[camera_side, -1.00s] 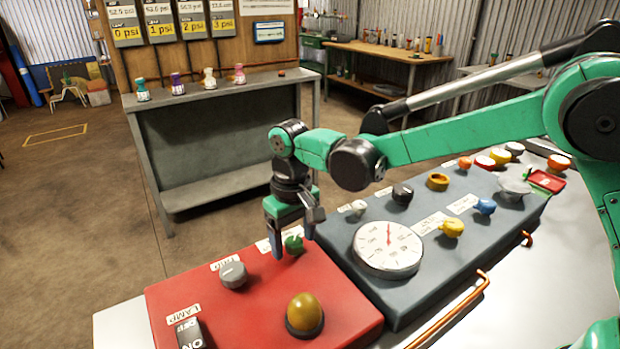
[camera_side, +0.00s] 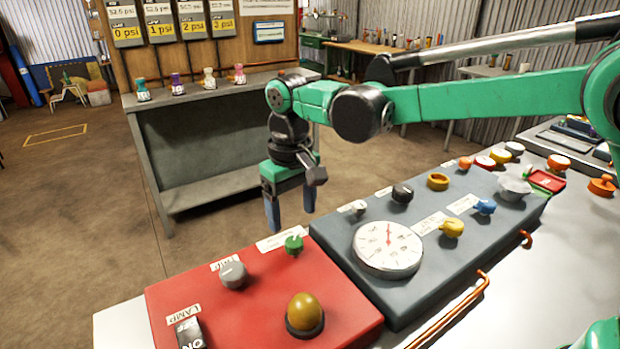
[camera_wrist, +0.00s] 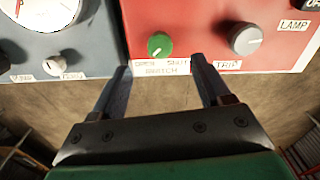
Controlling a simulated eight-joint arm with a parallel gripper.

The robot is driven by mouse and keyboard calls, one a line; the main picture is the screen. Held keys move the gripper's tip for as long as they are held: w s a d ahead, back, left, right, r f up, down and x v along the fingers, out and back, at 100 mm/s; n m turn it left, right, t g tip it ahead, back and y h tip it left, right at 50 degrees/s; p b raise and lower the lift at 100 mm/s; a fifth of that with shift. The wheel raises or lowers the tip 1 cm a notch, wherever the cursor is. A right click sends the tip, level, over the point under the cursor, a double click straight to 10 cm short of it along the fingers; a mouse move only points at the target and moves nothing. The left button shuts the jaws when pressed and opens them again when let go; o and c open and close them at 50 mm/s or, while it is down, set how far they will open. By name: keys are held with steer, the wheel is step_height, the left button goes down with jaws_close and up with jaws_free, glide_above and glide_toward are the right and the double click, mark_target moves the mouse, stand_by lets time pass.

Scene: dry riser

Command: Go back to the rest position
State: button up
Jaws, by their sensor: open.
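My gripper (camera_side: 290,212) hangs over the far edge of the panels, fingers pointing down, open and empty. In the wrist view its two fingers (camera_wrist: 165,80) are spread apart with nothing between them. The green knob (camera_side: 294,244) on the red panel (camera_side: 265,300) stands just below and nearer than the fingers, apart from them. It also shows in the wrist view (camera_wrist: 159,45), beyond the fingertips, above a label reading open, shut and switch.
The red panel also bears a grey trip knob (camera_side: 233,274), a yellow dome (camera_side: 304,314) and a lamp switch (camera_side: 190,333). The blue-grey panel (camera_side: 420,285) carries a round gauge (camera_side: 387,248) and several knobs. A grey bench (camera_side: 215,135) with several small coloured items stands behind.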

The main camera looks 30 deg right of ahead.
steer(key=s+d+t, duration=0.2)
steer(key=s+d, duration=0.2)
steer(key=s+d+r+m+t, duration=0.1)
steer(key=s+d+t, duration=0.1)
steer(key=s+d, duration=0.2)
steer(key=s+d+t, duration=0.3)
steer(key=d, duration=0.2)
steer(key=shift+s+d+r+m, duration=0.1)
steer(key=shift+s+r+m, duration=0.2)
steer(key=shift+s+r, duration=0.1)
